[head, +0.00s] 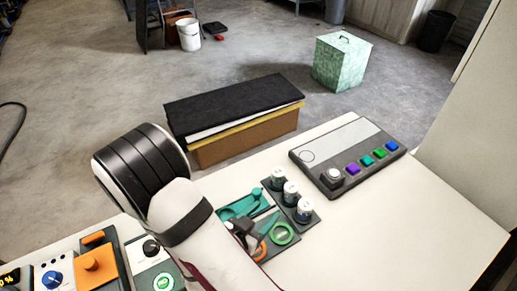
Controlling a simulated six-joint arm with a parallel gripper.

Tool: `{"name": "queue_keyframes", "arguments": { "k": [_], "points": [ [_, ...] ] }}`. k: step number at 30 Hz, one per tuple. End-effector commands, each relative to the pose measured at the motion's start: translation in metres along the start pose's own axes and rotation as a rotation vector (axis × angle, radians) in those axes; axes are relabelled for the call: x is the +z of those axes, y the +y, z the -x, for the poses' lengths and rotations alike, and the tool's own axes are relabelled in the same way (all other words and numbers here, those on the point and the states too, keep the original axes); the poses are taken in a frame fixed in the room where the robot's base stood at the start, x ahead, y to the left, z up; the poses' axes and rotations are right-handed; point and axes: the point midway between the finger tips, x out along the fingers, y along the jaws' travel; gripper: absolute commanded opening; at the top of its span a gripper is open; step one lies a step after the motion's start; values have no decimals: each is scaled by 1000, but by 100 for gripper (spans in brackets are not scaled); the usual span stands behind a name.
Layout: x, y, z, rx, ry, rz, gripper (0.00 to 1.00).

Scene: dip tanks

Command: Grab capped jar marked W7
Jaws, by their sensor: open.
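Three capped jars stand in a diagonal row in a dark rack (315,219) on the table: a far jar (278,178), a middle jar (290,192) and a near jar (304,210). They have pale caps and stand upright. Their markings are too small to read, so I cannot tell which one is W7. My arm rises from the bottom of the head view, left of the jars. I cannot make out my gripper. No jar is visibly held.
A grey panel with coloured buttons (345,158) lies behind the jars. Control boxes (95,263) stand at lower left. The table's right side is clear.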

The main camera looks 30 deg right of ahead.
Motion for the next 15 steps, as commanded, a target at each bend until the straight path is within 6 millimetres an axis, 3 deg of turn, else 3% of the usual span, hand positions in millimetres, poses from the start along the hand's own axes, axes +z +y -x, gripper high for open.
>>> {"name": "queue_keyframes", "arguments": {
  "k": [2, 9, 15],
  "points": [
    [-2, 6, -10, 16, 26, 20, 57],
    [-4, 8, -76, 18, 25, 17, 57],
    [-5, 6, -103, 11, 24, 18, 57]
  ]
}}
